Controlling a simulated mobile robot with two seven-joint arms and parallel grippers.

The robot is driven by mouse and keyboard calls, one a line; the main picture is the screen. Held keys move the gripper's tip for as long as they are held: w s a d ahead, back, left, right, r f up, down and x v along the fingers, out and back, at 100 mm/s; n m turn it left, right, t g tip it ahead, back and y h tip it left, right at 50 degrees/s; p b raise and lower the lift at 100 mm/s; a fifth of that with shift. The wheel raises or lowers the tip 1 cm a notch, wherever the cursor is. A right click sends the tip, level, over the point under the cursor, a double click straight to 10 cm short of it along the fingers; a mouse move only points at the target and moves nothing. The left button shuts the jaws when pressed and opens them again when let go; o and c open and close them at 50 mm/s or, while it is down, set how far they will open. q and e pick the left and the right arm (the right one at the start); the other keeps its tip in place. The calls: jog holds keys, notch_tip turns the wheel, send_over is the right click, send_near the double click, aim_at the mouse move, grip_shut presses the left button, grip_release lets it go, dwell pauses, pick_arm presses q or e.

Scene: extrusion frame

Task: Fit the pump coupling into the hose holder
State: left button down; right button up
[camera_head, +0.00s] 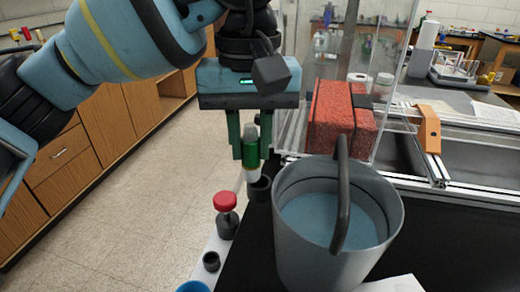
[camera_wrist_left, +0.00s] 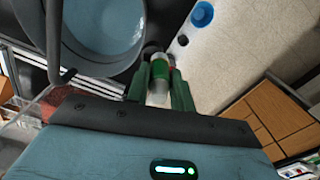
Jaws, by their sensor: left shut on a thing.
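My left gripper (camera_head: 250,158) hangs down at the centre of the head view, its green fingers shut on a green-and-white cylindrical piece, which looks like the pump coupling (camera_head: 252,148). The coupling is roughly upright, its white end down. In the left wrist view the coupling (camera_wrist_left: 160,68) sits between the two fingers (camera_wrist_left: 161,92). A dark round cup, perhaps the hose holder (camera_head: 260,188), is just below and slightly right of the white end. Whether they touch cannot be told. My right gripper is not in view.
A grey bucket (camera_head: 292,240) with a dark handle and blue inside stands close right. A red-capped piece (camera_head: 226,203), a small black cup (camera_head: 211,262) and a blue round piece (camera_head: 193,287) stand along the table's left edge. A red block (camera_head: 323,118) stands behind the bucket.

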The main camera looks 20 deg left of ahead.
pick_arm(q)
jog(key=s+a+r, duration=0.1)
jog(key=s+a, duration=0.8)
jog(key=a, duration=0.2)
jog(key=shift+s+a+r, duration=0.15)
jog(key=shift+s+a, duration=0.05)
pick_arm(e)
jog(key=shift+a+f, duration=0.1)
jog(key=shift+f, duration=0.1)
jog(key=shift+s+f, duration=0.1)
